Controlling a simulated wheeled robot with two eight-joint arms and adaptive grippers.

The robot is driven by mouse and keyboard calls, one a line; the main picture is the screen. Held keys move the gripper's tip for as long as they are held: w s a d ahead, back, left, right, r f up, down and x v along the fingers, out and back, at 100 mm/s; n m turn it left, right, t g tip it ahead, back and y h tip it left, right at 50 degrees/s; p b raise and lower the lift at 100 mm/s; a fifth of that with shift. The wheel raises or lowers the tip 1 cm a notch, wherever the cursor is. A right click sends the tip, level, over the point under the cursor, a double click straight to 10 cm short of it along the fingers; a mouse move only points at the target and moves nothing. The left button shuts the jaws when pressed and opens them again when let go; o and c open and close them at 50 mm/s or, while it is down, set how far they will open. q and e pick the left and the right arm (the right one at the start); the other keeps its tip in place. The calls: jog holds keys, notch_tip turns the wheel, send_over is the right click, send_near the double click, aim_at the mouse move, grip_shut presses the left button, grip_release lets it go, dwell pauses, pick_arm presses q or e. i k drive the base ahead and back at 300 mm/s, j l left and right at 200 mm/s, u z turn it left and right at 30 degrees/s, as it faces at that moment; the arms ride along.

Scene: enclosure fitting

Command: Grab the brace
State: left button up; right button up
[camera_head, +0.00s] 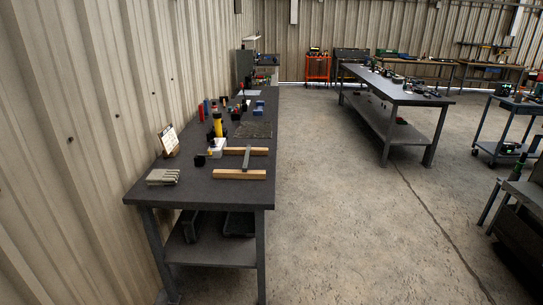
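A dark grey bar (246,158), which appears to be the brace, lies on the near workbench (195,191). It runs lengthwise between two light wooden strips, the far one (258,151) and the near one (226,174). Whether it rests on top of them is too small to tell. Neither of my grippers is in view.
Left of the strips are a white block (217,147), a yellow and black cylinder (217,127), a picture stand (169,140) and a grey ribbed piece (162,177). Small tools crowd the bench's far end. The corrugated wall (75,110) borders its left; open floor (335,220) its right.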

aim_at(245, 164)
jog(key=i+l+u, duration=0.2)
jog(key=i, duration=0.3)
jog(key=i+l+u, duration=0.25)
jog(key=i+l, duration=0.25)
jog(key=i+l+z, duration=0.25)
jog(key=i+l, duration=0.95)
